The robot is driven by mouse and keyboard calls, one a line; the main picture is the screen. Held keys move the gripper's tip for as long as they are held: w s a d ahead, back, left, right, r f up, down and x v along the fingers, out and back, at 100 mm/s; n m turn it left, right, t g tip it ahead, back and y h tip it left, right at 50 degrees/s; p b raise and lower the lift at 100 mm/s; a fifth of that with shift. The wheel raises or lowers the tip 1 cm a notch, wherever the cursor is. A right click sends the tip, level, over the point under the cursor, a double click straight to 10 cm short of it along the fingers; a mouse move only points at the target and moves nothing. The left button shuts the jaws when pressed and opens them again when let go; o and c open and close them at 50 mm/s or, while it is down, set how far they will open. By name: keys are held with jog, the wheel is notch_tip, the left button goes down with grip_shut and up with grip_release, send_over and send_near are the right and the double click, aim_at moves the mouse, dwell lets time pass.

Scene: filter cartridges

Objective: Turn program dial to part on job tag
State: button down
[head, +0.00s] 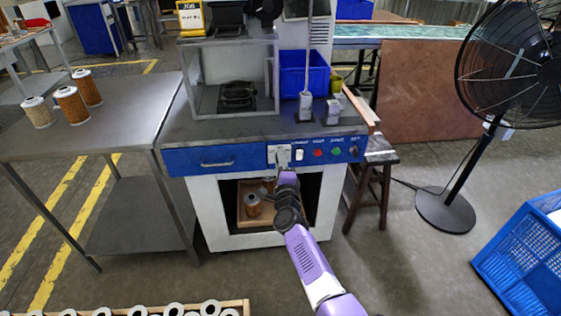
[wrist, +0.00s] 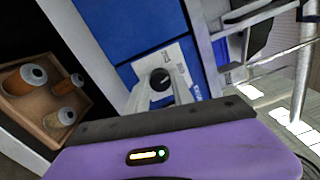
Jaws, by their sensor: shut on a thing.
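The program dial (wrist: 160,78) is a round black knob with a light pointer mark on a white plate (wrist: 168,63) in the blue control panel. In the wrist view my gripper (wrist: 161,86) has its two pale fingers on either side of the dial, shut on it. In the head view my gripper (head: 284,158) is at the panel and hides the dial. The yellow job tag (head: 191,18) stands on top of the machine at the back left. It has dark lettering too small to read surely. The labels around the dial are also too small to read.
A white switch (head: 299,155), a red button (head: 318,153) and a green button (head: 336,151) sit right of the dial. Filter cartridges (head: 72,104) stand on the left steel table. A wooden box (wrist: 28,112) with cartridges is below the panel. A fan (head: 515,60) stands right.

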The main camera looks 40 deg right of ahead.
jog(key=shift+f+n+p, duration=0.2)
jog(key=shift+n+p, duration=0.8)
jog(key=shift+n, duration=3.4)
jog(key=c, duration=1.1)
grip_release()
jog(key=shift+r, duration=0.1)
